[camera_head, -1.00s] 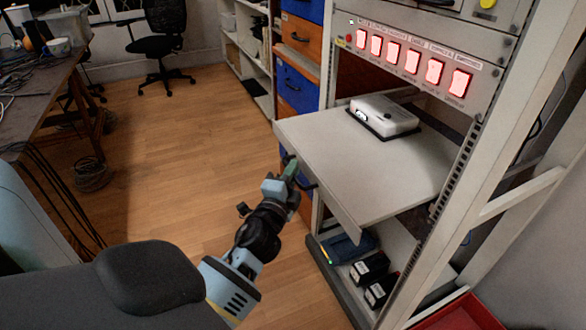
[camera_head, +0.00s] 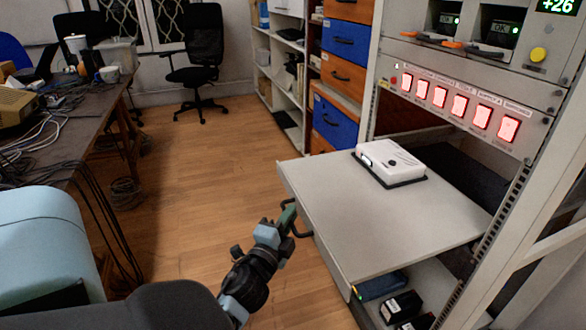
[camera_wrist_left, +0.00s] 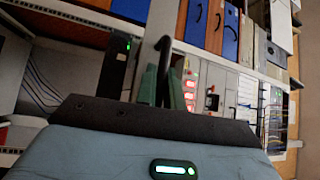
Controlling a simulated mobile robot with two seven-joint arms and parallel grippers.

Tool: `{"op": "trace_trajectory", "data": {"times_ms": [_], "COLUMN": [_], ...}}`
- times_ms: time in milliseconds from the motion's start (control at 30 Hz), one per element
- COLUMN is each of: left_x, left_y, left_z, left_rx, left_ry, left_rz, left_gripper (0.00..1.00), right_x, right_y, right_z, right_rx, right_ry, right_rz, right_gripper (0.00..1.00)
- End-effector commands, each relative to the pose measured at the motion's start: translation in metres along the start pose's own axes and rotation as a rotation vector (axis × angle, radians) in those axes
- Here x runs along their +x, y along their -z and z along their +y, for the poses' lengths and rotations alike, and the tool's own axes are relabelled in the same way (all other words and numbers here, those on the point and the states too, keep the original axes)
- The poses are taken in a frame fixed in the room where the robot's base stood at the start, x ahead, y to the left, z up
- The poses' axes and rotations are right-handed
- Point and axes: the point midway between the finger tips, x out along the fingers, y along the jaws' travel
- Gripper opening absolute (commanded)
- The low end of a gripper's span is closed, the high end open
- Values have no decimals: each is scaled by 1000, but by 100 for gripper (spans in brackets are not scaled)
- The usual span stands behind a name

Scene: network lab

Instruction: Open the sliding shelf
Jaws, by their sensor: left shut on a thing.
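The sliding shelf (camera_head: 400,225) is a light grey plate that sticks out well from the rack. A white box-shaped device (camera_head: 388,162) sits on it towards the back. My left gripper (camera_head: 288,214) is at the shelf's front edge, shut on the dark handle (camera_head: 301,234). In the left wrist view the green fingers (camera_wrist_left: 162,88) are on either side of the dark curved handle (camera_wrist_left: 163,52). The exact contact is small and partly hidden. My right gripper is not in view.
The rack panel (camera_head: 455,100) with several lit red switches stands above the shelf. Dark boxes (camera_head: 401,306) lie below it. Blue and orange drawers (camera_head: 338,75) stand behind. A cluttered table (camera_head: 70,125) is at the left. The wooden floor (camera_head: 200,170) between is clear.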

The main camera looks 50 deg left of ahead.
Motion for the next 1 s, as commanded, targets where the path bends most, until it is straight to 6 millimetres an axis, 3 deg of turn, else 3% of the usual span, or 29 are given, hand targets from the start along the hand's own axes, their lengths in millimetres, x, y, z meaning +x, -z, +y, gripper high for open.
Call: {"op": "trace_trajectory", "data": {"times_ms": [267,300,433,767,1000], "left_x": [0,0,0,-3,-35], "left_y": [0,0,0,0,0], "left_z": [0,0,0,1,3], "left_rx": [0,0,0,0,0], "left_ry": [-1,-1,-1,-2,-5], "left_rz": [-2,-2,-1,-1,-2], "left_gripper": [0,15,32,32,32], "right_x": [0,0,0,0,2], "right_y": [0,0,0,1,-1], "right_z": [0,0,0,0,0], "right_rx": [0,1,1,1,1], "right_ry": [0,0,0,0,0], "right_rz": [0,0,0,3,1], "right_gripper": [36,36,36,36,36]}}
